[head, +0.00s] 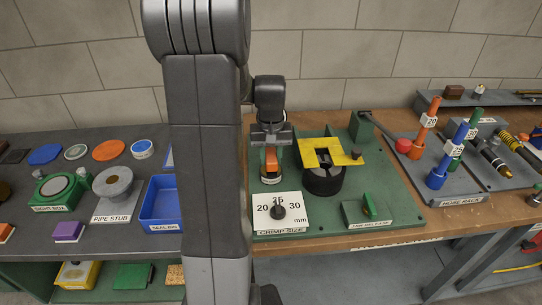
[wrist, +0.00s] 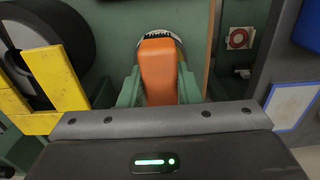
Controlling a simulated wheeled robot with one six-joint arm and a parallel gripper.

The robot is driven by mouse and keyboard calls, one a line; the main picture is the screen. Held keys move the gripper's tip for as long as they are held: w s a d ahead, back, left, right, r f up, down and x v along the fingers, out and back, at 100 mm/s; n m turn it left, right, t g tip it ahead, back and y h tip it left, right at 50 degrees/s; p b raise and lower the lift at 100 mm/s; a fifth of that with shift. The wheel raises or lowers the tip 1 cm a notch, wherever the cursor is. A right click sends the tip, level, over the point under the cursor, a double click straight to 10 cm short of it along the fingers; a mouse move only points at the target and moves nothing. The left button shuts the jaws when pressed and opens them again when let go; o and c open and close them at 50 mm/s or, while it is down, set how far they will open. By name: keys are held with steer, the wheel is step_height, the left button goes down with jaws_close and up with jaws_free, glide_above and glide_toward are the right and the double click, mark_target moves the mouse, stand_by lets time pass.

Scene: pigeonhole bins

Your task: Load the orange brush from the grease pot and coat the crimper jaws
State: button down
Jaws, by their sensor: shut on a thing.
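The orange brush (head: 271,160) is in my gripper (head: 270,153), left of the crimper on the green base plate. In the wrist view the orange brush (wrist: 158,70) stands between the two green fingers of my gripper (wrist: 159,85), which is shut on it. A pale round rim with a dark band shows at the brush's far end; I cannot tell whether this is the grease pot or part of the brush. The crimper (head: 323,182) is a black round body with a yellow bracket (head: 325,150) on top, to the right and apart from the brush. Its jaws are not clearly seen.
A crimp size dial (head: 278,212) stands in front of the brush. A jaw release block (head: 368,210) is front right. The hose rack (head: 465,185) with upright coloured handles is at right. A blue bin (head: 161,203) and pipe stub (head: 117,190) are at left.

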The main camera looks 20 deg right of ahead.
mark_target(271, 155)
steer(key=shift+f, duration=0.4)
steer(key=shift+r, duration=0.1)
stand_by(0.6)
steer(key=shift+r+p, duration=2.5)
steer(key=shift+r, duration=0.95)
steer(key=shift+f, duration=0.1)
